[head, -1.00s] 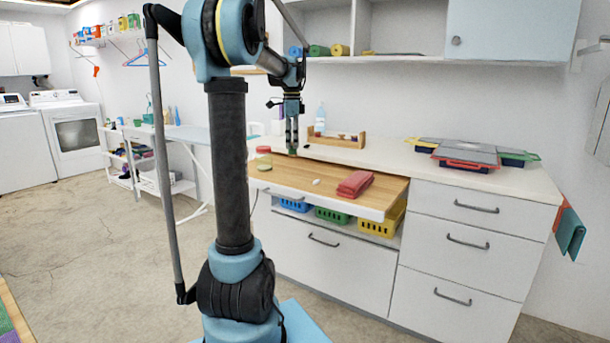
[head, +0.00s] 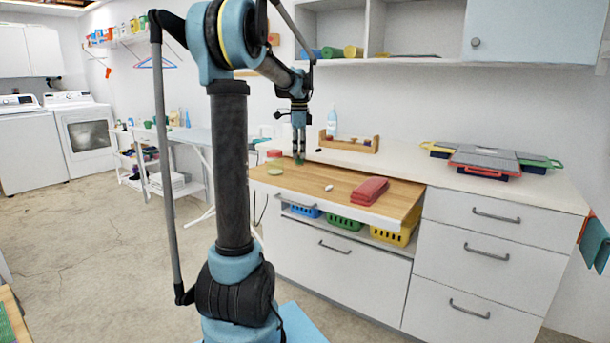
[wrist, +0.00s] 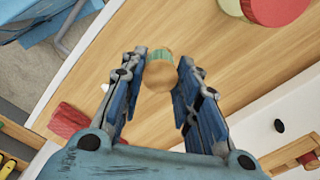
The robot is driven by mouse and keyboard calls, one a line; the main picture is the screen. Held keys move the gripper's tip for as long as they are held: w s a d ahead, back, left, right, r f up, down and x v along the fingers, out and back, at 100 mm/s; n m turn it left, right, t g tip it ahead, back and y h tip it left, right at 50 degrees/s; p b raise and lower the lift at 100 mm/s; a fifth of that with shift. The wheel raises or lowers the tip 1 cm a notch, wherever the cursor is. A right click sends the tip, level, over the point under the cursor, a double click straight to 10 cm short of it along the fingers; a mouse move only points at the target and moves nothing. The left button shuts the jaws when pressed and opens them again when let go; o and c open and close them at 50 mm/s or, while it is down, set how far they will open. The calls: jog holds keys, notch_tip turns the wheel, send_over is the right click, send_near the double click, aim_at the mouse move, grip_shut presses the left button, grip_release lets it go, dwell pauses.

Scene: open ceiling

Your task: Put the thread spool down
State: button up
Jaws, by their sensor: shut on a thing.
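The thread spool (wrist: 158,72) shows in the wrist view as a small wooden end with green thread behind it, between my fingertips. My gripper (wrist: 162,75) is shut on it, one blue finger on each side. In the head view my gripper (head: 299,158) points straight down near the back left of the wooden board (head: 330,178), with a bit of green at its tips (head: 300,162). The spool is at or just above the board; I cannot tell if it touches. The fingers hide part of it in the head view.
A red tin (head: 274,154) and a pale green disc (head: 275,171) sit left of my gripper. A folded red cloth (head: 370,190) and small white piece (head: 329,188) lie to the right. A wooden rack (head: 350,145) stands behind. The board's middle is mostly clear.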

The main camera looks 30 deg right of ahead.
jog(key=shift+f, duration=3.45)
jog(key=shift+f, duration=0.1)
jog(key=o, duration=0.8)
jog(key=shift+o, duration=0.4)
jog(key=shift+a, duration=0.1)
